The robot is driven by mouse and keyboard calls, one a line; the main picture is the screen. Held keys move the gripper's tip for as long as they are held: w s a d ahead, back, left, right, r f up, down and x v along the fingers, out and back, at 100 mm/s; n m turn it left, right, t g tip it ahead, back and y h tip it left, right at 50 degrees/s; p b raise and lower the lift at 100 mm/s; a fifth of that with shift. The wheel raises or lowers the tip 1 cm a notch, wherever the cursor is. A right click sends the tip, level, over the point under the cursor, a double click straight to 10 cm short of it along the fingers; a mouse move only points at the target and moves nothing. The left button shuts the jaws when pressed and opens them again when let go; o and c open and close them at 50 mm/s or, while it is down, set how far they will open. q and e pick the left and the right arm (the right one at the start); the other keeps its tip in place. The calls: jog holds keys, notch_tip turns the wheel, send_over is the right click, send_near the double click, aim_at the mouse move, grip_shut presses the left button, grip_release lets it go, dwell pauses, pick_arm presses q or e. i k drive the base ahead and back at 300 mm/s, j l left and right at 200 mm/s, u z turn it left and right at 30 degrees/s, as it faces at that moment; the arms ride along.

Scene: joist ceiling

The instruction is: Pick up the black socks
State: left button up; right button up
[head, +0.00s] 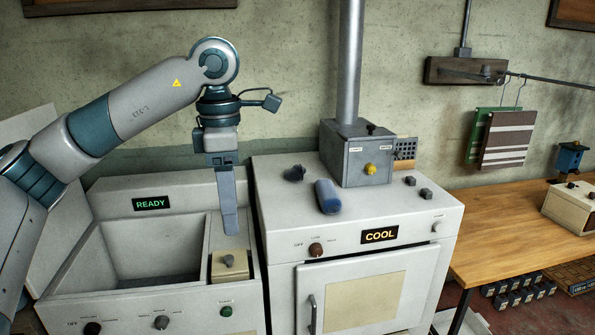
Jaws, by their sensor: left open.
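A small dark, lumpy bundle (294,174), which looks like the black socks, lies on the white top of the oven unit, near its back left. It is small in the head view, so its folds are hard to make out. My left gripper (229,230) points down to the left of the bundle, above the strip between the basin and the oven unit. It is open and seen side-on, with nothing visible in it. It is apart from the bundle. My right gripper is not in view.
A blue roll (327,197) lies just right of the bundle. A grey box (357,155) with a yellow knob and a tall pipe stands behind it. The oven unit (400,215) shows COOL; the basin unit (170,185) shows READY. A wooden table (490,250) stands at right.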

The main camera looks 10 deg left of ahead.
aim_at(296, 174)
jog(key=i, duration=1.85)
